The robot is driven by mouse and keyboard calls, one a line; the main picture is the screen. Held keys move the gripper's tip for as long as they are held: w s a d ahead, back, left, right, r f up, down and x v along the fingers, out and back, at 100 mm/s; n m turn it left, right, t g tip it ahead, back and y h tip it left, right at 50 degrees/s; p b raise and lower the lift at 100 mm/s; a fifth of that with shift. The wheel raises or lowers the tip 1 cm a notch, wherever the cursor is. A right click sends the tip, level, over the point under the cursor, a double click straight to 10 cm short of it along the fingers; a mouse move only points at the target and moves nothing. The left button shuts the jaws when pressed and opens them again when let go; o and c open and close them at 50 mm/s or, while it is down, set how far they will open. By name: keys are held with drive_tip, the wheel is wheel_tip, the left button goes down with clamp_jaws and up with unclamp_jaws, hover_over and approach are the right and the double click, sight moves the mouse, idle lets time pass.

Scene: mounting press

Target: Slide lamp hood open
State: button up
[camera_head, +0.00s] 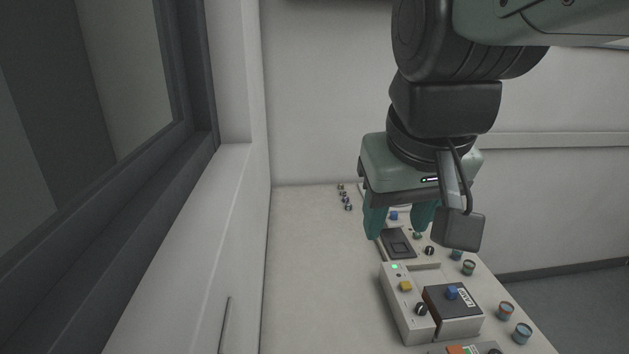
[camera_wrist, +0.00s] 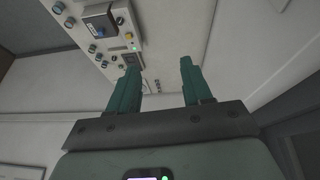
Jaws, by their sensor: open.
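The lamp hood (camera_head: 466,304) is a dark cover with a white label that appears to read LAMP and a blue knob (camera_head: 452,293) on top. It sits on a light grey unit (camera_head: 397,311) on the bench. In the wrist view the hood (camera_wrist: 97,27) is at the upper left, apart from my fingers. My gripper (camera_head: 397,230) is open and empty, pointing down over the bench beyond the hood. Its two green fingers (camera_wrist: 158,64) are spread with nothing between them. What lies under the hood is hidden.
The unit also carries a yellow button (camera_head: 405,286), a black knob (camera_head: 421,309) and a green light. A dark square panel (camera_head: 398,244) lies behind it, near my fingers. Several small round pieces line the right edge. The bench (camera_head: 310,270) is clear on the left, beside a wall.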

drive_tip(key=w+d+f+g, duration=0.25)
drive_tip(key=w+d, duration=0.45)
drive_tip(key=w, duration=0.4)
drive_tip(key=g, duration=0.2)
hover_over(453, 289)
wheel_tip(453, 289, down, 23)
drive_tip(key=shift+m+y, duration=0.3)
wheel_tip(453, 289, down, 11)
drive_tip(key=shift+f, duration=0.1)
drive_tip(key=shift+c, duration=0.2)
clamp_jaws()
drive_tip(key=shift+w, duration=0.1)
